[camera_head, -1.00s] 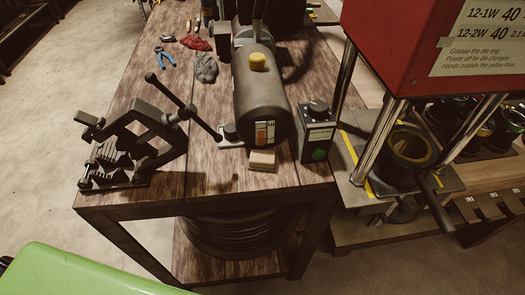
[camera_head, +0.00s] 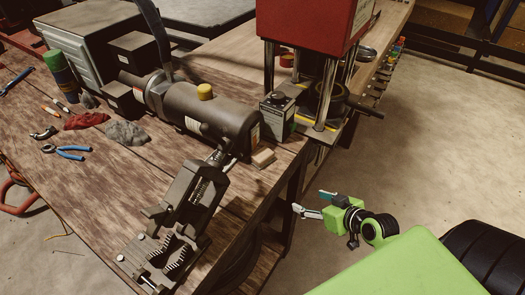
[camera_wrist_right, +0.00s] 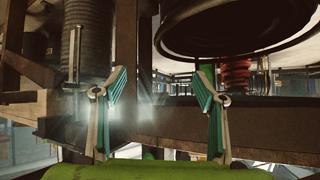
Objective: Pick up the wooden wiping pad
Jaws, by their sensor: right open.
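The wooden wiping pad looks to be the small pale wooden block (camera_head: 263,157) on the bench top, by the front end of the grey pump cylinder, near the bench's right edge. My right gripper (camera_head: 312,203) is in the head view, beyond the bench's right edge and apart from the block. Its fingers are spread with nothing between them. The right wrist view shows both open fingers (camera_wrist_right: 160,82) facing the underside of a bench; the block cannot be made out there. My left gripper is not in view.
The grey pump cylinder (camera_head: 215,120), control box (camera_head: 277,115) and black clamp vise (camera_head: 180,215) stand around the block. The red crimper press (camera_head: 305,30) is behind it. Rags (camera_head: 127,132) and blue-handled pliers (camera_head: 68,152) lie at left. Open floor (camera_head: 420,130) lies to the right.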

